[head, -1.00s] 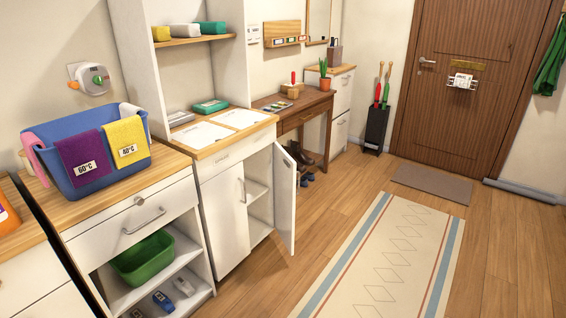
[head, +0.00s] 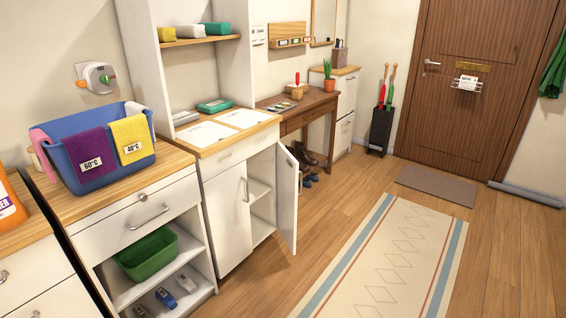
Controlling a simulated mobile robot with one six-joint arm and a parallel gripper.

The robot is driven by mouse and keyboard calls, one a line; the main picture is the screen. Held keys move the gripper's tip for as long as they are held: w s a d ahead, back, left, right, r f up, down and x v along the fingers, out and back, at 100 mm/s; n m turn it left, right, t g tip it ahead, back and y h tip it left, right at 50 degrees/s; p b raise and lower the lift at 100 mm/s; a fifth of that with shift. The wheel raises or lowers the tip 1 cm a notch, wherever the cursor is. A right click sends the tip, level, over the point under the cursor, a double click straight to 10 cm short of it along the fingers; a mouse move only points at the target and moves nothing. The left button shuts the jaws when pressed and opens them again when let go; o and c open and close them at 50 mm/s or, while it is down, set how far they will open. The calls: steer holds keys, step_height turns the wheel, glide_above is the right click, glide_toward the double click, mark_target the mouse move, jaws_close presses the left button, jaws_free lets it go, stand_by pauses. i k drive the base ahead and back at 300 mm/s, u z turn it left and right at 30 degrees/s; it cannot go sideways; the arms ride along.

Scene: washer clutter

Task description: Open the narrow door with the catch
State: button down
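A white cabinet under a wooden top has two doors. Its right, narrower-looking door (head: 287,200) stands swung open toward the room, showing a shelf (head: 259,191) inside. A small dark detail shows near this door's free edge; I cannot tell whether it is a catch. The left door (head: 229,222) is shut and has a vertical bar handle (head: 245,190). My gripper is not in view.
A blue basket (head: 95,175) with purple and yellow cloths stands on the left counter, above a green tub (head: 147,254). A patterned runner (head: 385,262) covers floor right of the open door. Dark shoes (head: 303,154) sit beyond it under a brown desk (head: 310,105).

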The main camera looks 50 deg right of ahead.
mark_target(288, 177)
steer(key=z, duration=0.05)
steer(key=i, duration=1)
steer(key=u, duration=0.05)
